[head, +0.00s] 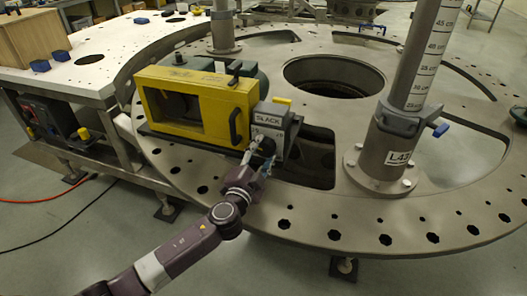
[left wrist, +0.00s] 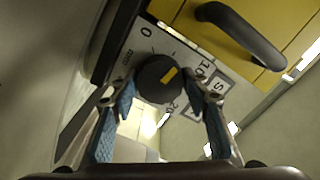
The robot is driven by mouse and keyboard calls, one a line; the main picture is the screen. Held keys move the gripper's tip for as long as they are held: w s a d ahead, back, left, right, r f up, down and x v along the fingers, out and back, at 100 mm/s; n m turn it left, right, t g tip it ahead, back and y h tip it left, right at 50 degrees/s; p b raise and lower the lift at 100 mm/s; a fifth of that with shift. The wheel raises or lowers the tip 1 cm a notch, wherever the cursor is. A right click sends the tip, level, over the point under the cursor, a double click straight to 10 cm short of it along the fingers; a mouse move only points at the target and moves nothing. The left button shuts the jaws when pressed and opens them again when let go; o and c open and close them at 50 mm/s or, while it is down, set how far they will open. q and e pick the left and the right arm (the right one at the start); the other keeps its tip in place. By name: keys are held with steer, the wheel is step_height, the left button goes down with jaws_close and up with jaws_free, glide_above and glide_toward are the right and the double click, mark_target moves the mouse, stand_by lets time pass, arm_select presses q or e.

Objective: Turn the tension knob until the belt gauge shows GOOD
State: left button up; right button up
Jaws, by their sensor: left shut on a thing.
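The grey belt gauge box (head: 270,118) stands at the right end of the yellow belt guard, and its display reads SLACK. Below the display is the black tension knob (head: 267,146). My left gripper (head: 259,158) reaches it from the front. In the left wrist view the round knob (left wrist: 152,84) carries a yellow mark pointing up and right, on a plate with a scale marked 0, 10 and 20. The left gripper (left wrist: 160,96) has its blue-padded fingers on either side of the knob, shut on it. My right gripper is not in view.
The yellow guard (head: 160,116) with a black handle (head: 236,128) stands close left of the gauge. A grey post (head: 385,150) labelled L42 stands to the right. The turret plate (head: 330,222) has cut-outs and holes, and its front rim is clear.

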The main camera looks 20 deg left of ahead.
arm_select(q)
steer(key=m, duration=0.6)
steer(key=shift+p, duration=0.35)
steer(key=shift+f+m, duration=0.1)
steer(key=shift+m, duration=0.3)
steer(key=o, duration=1.2)
steer(key=shift+c, duration=0.2)
steer(key=shift+s, duration=0.15)
steer(key=s, duration=1.1)
steer(key=shift+s+a, duration=0.2)
steer(key=shift+s, duration=0.2)
